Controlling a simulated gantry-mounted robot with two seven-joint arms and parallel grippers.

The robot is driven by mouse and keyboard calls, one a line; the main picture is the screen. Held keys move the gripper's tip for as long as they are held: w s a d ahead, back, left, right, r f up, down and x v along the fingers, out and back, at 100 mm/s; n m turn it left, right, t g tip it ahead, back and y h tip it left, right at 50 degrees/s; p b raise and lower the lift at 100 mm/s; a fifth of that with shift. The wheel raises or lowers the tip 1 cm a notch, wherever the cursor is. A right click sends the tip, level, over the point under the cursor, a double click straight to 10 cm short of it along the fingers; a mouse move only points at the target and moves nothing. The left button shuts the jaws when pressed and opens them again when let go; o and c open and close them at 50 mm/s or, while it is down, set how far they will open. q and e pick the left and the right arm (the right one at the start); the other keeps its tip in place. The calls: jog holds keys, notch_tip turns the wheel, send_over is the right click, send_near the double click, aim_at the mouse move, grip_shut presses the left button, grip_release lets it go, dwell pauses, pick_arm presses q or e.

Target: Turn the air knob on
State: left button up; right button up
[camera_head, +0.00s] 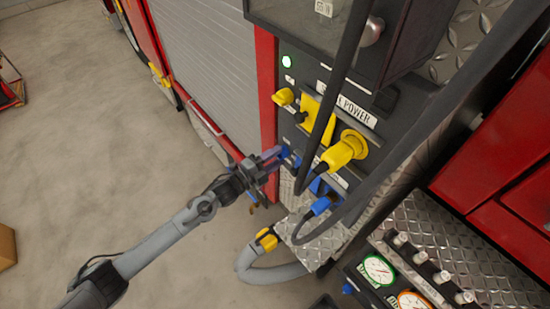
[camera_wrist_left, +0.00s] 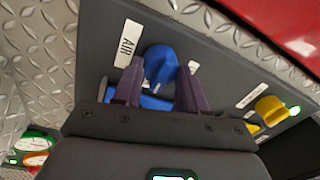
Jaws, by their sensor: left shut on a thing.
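The blue air knob (camera_head: 286,151) is on the dark panel at the red truck's corner, mostly hidden by my left gripper (camera_head: 275,157) in the head view. In the left wrist view the blue knob (camera_wrist_left: 160,62) sits between the two purple-grey fingers of my left gripper (camera_wrist_left: 161,72), beside a white AIR label (camera_wrist_left: 127,42). The left gripper is shut on this knob, one finger on each side. My right gripper is in neither view.
A yellow knob (camera_head: 283,97) and a green light (camera_head: 287,62) are higher on the panel. A yellow plug (camera_head: 342,153) and a blue plug (camera_head: 318,206) with dark cables hang close by. Gauges (camera_head: 378,269) are lower right.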

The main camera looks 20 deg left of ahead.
pick_arm(q)
jog(key=o, duration=1.1)
jog(key=shift+c, duration=0.2)
jog(key=shift+s, duration=0.1)
jog(key=v, duration=1)
jog(key=shift+s+a, duration=0.25)
jog(key=shift+a, duration=0.05)
jog(key=shift+f, duration=0.1)
